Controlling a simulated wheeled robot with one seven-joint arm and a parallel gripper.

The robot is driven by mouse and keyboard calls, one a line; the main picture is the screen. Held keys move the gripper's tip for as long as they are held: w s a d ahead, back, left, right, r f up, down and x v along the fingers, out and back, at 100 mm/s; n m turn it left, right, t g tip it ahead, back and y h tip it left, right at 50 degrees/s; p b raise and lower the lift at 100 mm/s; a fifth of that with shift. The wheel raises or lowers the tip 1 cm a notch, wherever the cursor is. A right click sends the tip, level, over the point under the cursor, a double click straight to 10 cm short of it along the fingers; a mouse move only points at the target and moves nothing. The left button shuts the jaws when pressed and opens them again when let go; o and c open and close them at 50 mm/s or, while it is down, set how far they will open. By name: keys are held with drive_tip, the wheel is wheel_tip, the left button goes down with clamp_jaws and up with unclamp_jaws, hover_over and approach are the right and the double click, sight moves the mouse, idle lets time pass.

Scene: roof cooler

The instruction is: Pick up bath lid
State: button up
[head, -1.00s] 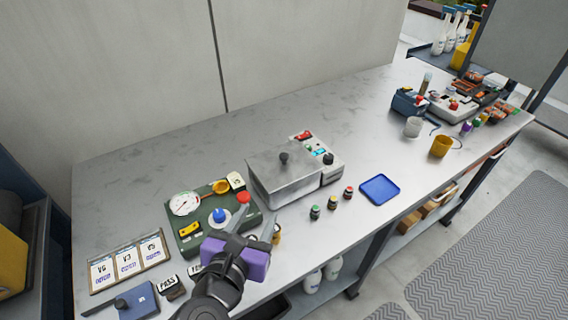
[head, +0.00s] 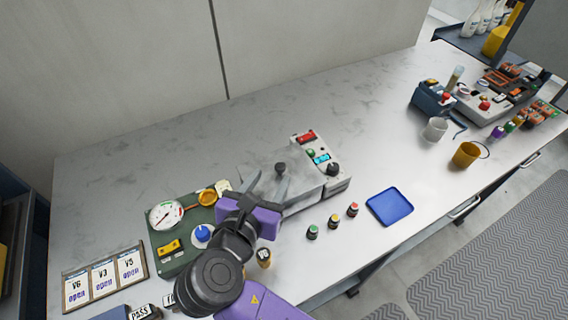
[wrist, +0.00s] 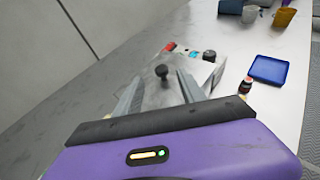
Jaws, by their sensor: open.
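The bath lid (head: 262,160) is a flat grey metal cover with a dark round knob (head: 280,168) on top. It sits on the metal bath (head: 303,196), which has a white control panel at its right. In the wrist view the lid (wrist: 151,97) lies ahead, with the knob (wrist: 161,71) seen just beyond and between the fingers. My gripper (head: 267,188) is open and empty, its fingers pointing at the knob from the near left. In the wrist view my gripper (wrist: 165,96) shows the fingers spread apart. My gripper and arm hide part of the bath's near left side.
A green gauge board (head: 183,240) stands left of the bath. Several small vials (head: 334,221) and a blue tray (head: 389,207) lie at its right. A white cup (head: 434,130) and yellow cup (head: 466,155) stand further right. The counter behind the bath is clear.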

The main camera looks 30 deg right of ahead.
sight(280, 167)
drive_tip(key=shift+x, duration=3.55)
drive_tip(key=shift+s+d, duration=0.1)
drive_tip(key=shift+r, duration=0.1)
clamp_jaws()
